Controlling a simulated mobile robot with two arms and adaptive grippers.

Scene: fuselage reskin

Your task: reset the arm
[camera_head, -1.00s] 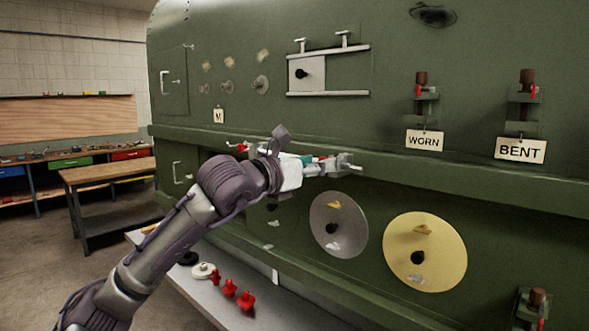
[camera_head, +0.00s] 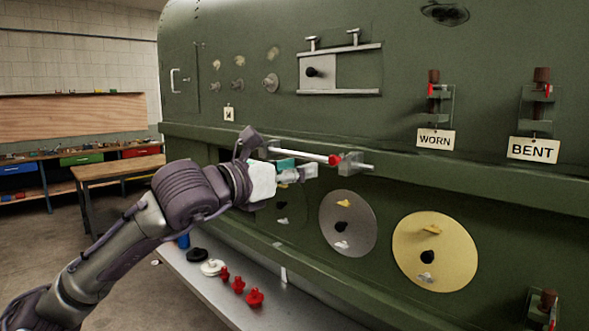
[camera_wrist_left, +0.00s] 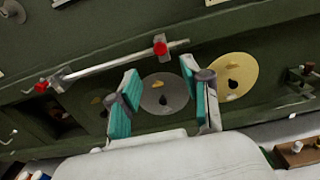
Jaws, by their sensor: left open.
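My left gripper (camera_head: 290,172) reaches in from the left and hangs in front of the green fuselage panel (camera_head: 300,215). In the left wrist view its two teal-padded fingers (camera_wrist_left: 160,88) stand wide apart with nothing between them. A pale rod (camera_head: 300,154) with a red knob (camera_head: 334,160) runs along the ledge just above the gripper. In the wrist view the rod (camera_wrist_left: 110,66) lies beyond the fingertips, apart from them. Its left end is partly hidden by my arm in the head view. My right gripper is not in view.
A grey disc (camera_head: 349,224) and a yellow disc (camera_head: 434,252) sit on the lower panel. Tags reading WORN (camera_head: 435,139) and BENT (camera_head: 533,149) hang at right. A shelf (camera_head: 190,285) below holds red knobs (camera_head: 238,285). A wooden table (camera_head: 115,168) stands at left.

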